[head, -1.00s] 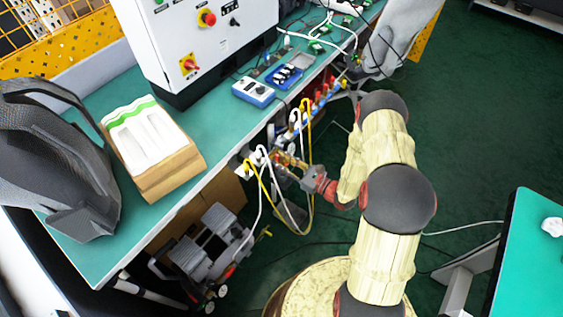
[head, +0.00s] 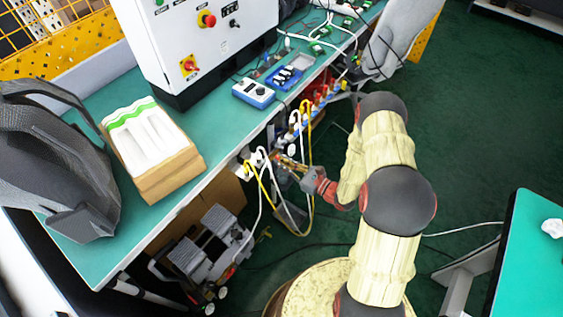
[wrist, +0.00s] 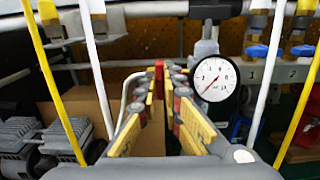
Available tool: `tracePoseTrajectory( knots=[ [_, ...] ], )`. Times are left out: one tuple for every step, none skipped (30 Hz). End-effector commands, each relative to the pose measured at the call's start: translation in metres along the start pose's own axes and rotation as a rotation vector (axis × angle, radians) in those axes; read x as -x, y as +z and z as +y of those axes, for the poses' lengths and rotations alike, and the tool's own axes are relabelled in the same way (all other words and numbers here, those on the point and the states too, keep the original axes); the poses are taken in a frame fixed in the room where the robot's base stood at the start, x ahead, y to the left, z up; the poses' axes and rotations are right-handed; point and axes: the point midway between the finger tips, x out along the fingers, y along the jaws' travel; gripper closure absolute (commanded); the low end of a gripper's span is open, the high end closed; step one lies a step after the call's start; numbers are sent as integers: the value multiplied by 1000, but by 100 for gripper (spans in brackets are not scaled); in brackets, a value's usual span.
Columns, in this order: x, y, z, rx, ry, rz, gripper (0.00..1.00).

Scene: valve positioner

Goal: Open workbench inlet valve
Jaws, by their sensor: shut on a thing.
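My gripper (wrist: 160,90) reaches under the front edge of the workbench (head: 225,168), and its yellow fingers are closed in together. A narrow red handle (wrist: 159,72) shows between the fingertips in the wrist view; it appears to be the inlet valve's handle. The fingers hide most of the valve body, so its angle cannot be told. A round white pressure gauge (wrist: 214,78) stands just right of the fingertips, on the grey piping. In the head view my gripper (head: 297,170) is small and partly hidden among brass fittings and hoses.
Yellow and white hoses (head: 311,150) hang around my gripper. Numbered blue-handled valves (wrist: 257,52) line the rail at right. A grey pump unit (head: 210,245) sits under the bench at left. Open green floor (head: 480,120) lies right of my arm.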

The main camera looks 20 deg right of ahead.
Motion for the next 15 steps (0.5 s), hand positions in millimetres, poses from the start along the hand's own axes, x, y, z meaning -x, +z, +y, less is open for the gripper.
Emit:
tracePoseTrajectory(
  knots=[
    [0,0,0,0,0,0,100],
    [0,0,0,0,0,0,100],
    [0,0,0,-2,0,0,100],
    [0,0,0,-3,0,0,100],
    [0,0,0,-6,0,0,100],
    [0,0,0,-12,0,0,100],
    [0,0,0,-18,0,0,100],
    [0,1,0,-24,0,0,100],
    [0,1,0,-35,0,0,100],
    [0,1,0,-46,0,0,100],
    [0,1,0,-59,-1,0,100],
    [0,1,0,-78,0,0,100],
    [0,1,0,-95,-1,0,100],
    [0,1,0,-113,-1,0,100],
    [0,2,0,-140,-1,1,100]
  ],
)
